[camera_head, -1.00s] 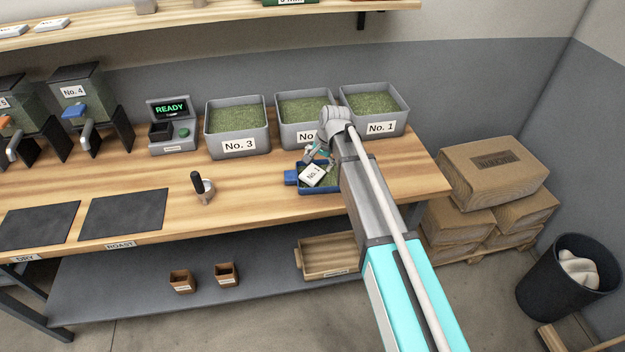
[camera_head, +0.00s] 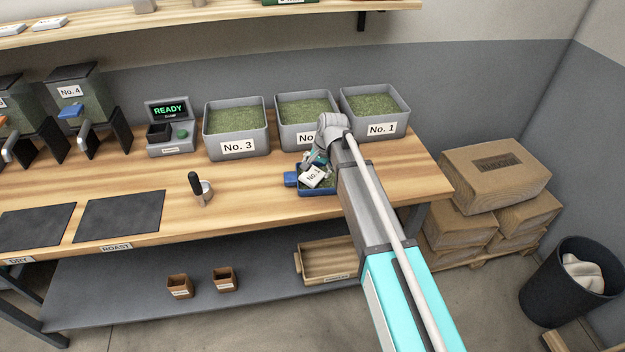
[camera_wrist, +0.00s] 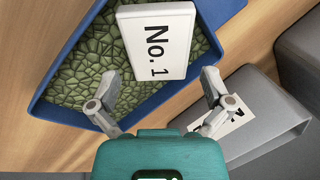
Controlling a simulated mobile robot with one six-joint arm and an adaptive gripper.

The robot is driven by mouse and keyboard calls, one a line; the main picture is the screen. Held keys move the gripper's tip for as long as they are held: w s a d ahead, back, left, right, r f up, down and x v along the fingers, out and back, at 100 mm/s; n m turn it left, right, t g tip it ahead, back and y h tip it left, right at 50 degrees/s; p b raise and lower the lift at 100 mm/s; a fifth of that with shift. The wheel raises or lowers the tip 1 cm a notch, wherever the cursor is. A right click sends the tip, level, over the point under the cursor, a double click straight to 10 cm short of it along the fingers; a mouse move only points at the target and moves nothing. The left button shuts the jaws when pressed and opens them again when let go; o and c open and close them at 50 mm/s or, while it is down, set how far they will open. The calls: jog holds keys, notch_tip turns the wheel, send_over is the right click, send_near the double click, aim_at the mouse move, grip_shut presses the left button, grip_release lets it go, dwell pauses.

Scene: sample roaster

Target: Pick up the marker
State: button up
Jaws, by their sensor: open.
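The marker (camera_head: 314,177) is a white block labelled "No. 1". It lies tilted on the green beans in a small blue tray (camera_head: 291,179) on the bench. In the wrist view the marker (camera_wrist: 155,42) is at the top centre, with part of it over the rim of the blue tray (camera_wrist: 62,112). My gripper (camera_wrist: 158,90) is open and empty, its two fingers spread apart just short of the marker. In the head view my gripper (camera_head: 316,160) is above the tray, and my arm hides part of the tray's right side.
Grey bins of green beans stand behind the tray, including No. 3 (camera_head: 238,148) and No. 1 (camera_head: 382,130). A black-handled scoop (camera_head: 200,189) stands to the left. The bench (camera_head: 250,188) is clear between scoop and tray. Cardboard boxes (camera_head: 495,175) are stacked at right.

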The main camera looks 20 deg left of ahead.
aim_at(314, 174)
jog(key=shift+b+x, duration=1.4)
jog(key=shift+x, duration=0.35)
jog(key=shift+d, duration=0.1)
jog(key=c, duration=0.9)
jog(key=shift+c, duration=0.2)
jog(key=shift+r, duration=0.15)
jog(key=shift+r+p, duration=0.9)
jog(key=shift+p, duration=0.15)
jog(key=s+d+r+p, duration=0.7)
jog(key=s+r+p, duration=0.4)
jog(key=s, duration=0.1)
jog(key=shift+d, duration=0.25)
